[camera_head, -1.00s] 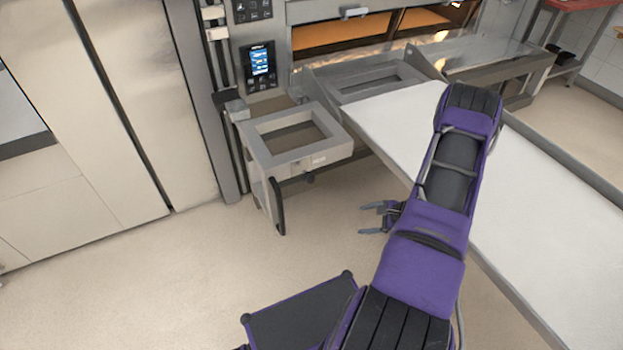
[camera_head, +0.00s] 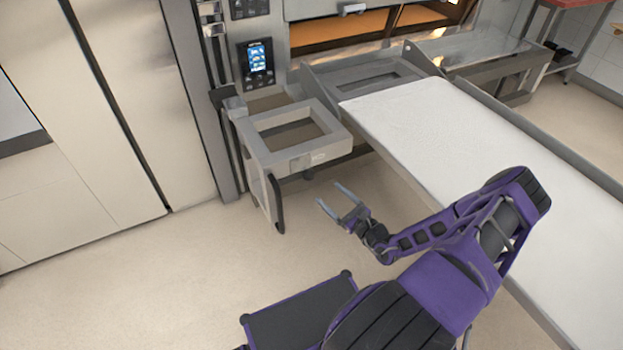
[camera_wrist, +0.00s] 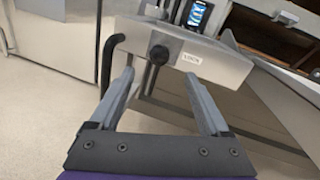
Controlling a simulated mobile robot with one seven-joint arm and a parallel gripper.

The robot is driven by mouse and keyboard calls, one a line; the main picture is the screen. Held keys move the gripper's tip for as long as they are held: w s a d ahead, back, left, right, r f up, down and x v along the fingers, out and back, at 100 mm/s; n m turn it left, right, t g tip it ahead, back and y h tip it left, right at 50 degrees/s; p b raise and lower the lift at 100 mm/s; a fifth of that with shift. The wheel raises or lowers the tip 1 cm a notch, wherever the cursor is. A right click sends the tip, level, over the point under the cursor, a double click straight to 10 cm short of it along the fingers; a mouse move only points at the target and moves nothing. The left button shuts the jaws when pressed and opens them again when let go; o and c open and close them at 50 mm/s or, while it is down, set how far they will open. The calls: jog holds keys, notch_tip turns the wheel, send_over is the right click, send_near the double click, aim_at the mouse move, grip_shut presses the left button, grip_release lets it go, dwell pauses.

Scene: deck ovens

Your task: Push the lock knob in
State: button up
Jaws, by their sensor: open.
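The lock knob (camera_wrist: 159,54) is a round black knob on the front of a grey metal frame (camera_wrist: 215,57), beside a small printed label (camera_wrist: 191,58), in the wrist view. In the head view the grey frame (camera_head: 328,150) stands at the left of the white loader belt, and I cannot make out the knob clearly there. My gripper (camera_head: 332,194) is open and empty. It is in front of and below the frame, apart from it. In the wrist view my two fingers (camera_wrist: 168,84) point towards the frame, with the knob beyond and between their tips.
A black curved handle (camera_head: 277,204) hangs at the frame's left front. The white belt (camera_head: 430,120) lies to the right. An oven control panel (camera_head: 257,62) is behind. Steel cabinet doors (camera_head: 130,100) stand at the left. The floor before the frame is clear.

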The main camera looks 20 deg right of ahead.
aim_at(312, 179)
jog(key=b+x, duration=0.1)
jog(key=x, duration=0.9)
jog(key=shift+s, duration=0.1)
grip_shut()
